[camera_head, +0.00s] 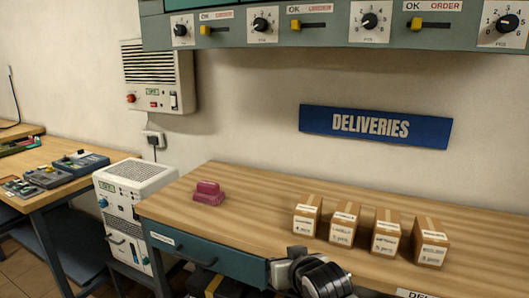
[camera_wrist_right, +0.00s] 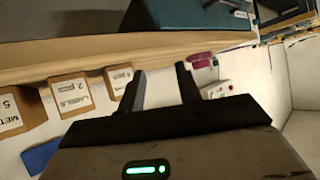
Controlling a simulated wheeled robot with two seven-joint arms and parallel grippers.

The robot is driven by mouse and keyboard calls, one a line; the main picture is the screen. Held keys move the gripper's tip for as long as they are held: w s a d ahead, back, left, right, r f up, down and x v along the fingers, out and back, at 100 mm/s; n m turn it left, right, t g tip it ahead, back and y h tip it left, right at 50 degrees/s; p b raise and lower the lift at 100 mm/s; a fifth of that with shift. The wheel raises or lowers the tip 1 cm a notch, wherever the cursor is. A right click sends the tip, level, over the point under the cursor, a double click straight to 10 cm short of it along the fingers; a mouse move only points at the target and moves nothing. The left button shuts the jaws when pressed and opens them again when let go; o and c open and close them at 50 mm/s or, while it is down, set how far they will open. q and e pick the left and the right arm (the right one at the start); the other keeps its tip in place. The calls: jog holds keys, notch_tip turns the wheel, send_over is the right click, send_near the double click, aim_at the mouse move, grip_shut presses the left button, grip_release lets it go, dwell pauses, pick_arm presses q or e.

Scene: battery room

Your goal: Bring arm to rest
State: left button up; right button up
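My right gripper (camera_wrist_right: 162,80) shows in the right wrist view with its two dark fingers apart and nothing between them. That view looks upside down, with the delivery table's edge above the fingers. In the head view, a black and grey part of my arm (camera_head: 318,278) is at the bottom middle, at the front edge of the delivery table (camera_head: 255,205); I cannot make out fingers there. My left gripper is not in view.
Several labelled cardboard boxes (camera_head: 384,232) stand in a row on the table's right, behind my arm. A pink-red object (camera_head: 208,192) lies on its left. A white cabinet (camera_head: 135,190) stands left of the table. A control panel (camera_head: 330,28) hangs above.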

jog(key=s+d+f, duration=0.3)
jog(key=s+f, duration=0.2)
jog(key=s, duration=0.4)
jog(key=s+d+f, duration=0.3)
jog(key=s+f, duration=0.3)
jog(key=s, duration=0.3)
jog(key=s+d+f+g, duration=0.1)
jog(key=s+d+f, duration=0.3)
jog(key=s, duration=0.6)
notch_tip(320, 180, down, 2)
jog(key=shift+f, duration=0.1)
